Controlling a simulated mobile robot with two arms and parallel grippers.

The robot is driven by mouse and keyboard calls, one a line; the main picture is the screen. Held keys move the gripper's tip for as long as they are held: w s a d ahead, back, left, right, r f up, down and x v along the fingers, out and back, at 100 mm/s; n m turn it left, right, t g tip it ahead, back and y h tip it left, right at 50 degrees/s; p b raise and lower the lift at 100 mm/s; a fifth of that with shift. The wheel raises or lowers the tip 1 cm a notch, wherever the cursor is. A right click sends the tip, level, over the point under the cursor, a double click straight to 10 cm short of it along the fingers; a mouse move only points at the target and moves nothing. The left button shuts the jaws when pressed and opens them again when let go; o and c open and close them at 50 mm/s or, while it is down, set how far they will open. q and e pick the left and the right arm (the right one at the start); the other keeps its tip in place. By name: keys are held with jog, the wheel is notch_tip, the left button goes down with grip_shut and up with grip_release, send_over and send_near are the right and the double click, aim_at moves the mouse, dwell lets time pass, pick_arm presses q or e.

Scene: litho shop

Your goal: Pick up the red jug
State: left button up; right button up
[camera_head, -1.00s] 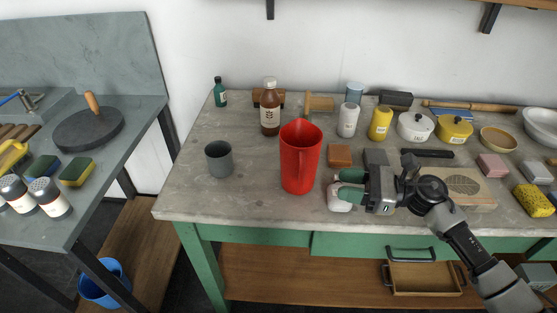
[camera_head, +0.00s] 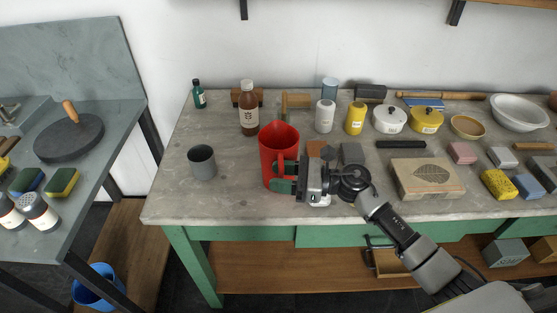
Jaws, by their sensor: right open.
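The red jug (camera_head: 277,148) stands upright on the grey worktop, near its front edge, with its handle toward the right. My right gripper (camera_head: 282,178) comes in from the right at the jug's lower right side. Its green-padded fingers are open and sit at the handle, one on the nearer side and one a little behind it. I cannot tell whether they touch the jug. My left gripper is not in view.
A grey cup (camera_head: 202,163) stands left of the jug. A brown bottle (camera_head: 249,110) stands behind it. A carved block (camera_head: 428,180) lies right of my arm.

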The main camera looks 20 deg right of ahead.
grip_shut()
jog(key=shift+d+r, duration=0.1)
jog(key=shift+r, duration=0.15)
dwell(0.4)
